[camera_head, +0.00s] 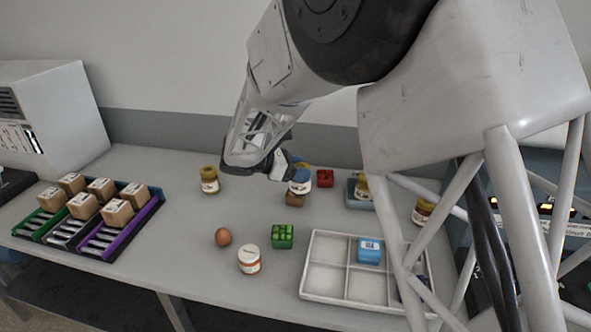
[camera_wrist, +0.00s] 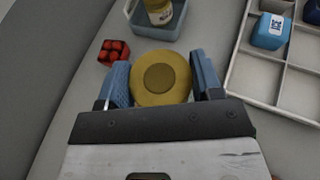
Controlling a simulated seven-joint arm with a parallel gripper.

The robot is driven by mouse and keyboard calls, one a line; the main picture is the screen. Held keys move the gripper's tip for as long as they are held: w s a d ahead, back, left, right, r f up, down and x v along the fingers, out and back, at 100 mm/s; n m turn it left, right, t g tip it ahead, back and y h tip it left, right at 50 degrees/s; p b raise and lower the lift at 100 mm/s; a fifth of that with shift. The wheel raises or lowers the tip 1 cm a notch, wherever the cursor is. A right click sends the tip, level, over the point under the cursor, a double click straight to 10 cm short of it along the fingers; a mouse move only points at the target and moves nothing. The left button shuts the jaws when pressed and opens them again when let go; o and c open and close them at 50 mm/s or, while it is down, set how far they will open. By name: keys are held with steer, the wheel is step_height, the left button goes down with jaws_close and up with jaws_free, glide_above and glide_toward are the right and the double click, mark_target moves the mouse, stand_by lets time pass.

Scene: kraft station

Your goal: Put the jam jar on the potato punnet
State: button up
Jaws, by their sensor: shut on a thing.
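My gripper (camera_wrist: 162,84) is shut on the jam jar (camera_wrist: 162,80), with one blue finger on each side of its round gold lid. In the head view the jar (camera_head: 299,188) is upright and its white label partly shows below my gripper (camera_head: 298,172). The brown potato punnet (camera_head: 295,200) is right under the jar in that view. I cannot tell whether the jar touches it. The wrist view hides the punnet behind the jar and gripper.
A red punnet (camera_head: 325,178) stands close by on the right. Farther right is a blue-grey tub (camera_head: 354,202) holding a jar. A green punnet (camera_head: 283,236), an egg (camera_head: 223,237), a pale-lidded jar (camera_head: 249,261) and a divided tray (camera_head: 325,288) are nearer. Another gold-lidded jar (camera_head: 209,181) stands left.

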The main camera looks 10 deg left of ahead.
steer(key=shift+w+a+f, duration=0.1)
steer(key=shift+w+a, duration=0.3)
steer(key=shift+w, duration=0.5)
steer(key=shift+w+a+f, duration=0.1)
steer(key=shift+w+a, duration=0.35)
steer(key=shift+w, duration=0.4)
steer(key=shift+w+a+f, duration=0.1)
steer(key=shift+w+a, duration=0.3)
steer(key=shift+w, duration=0.5)
steer(key=shift+f, duration=1.65)
steer(key=shift+f, duration=0.1)
steer(key=o, duration=1.1)
steer(key=shift+f, duration=0.1)
steer(key=shift+r, duration=0.2)
steer(key=v, duration=1.2)
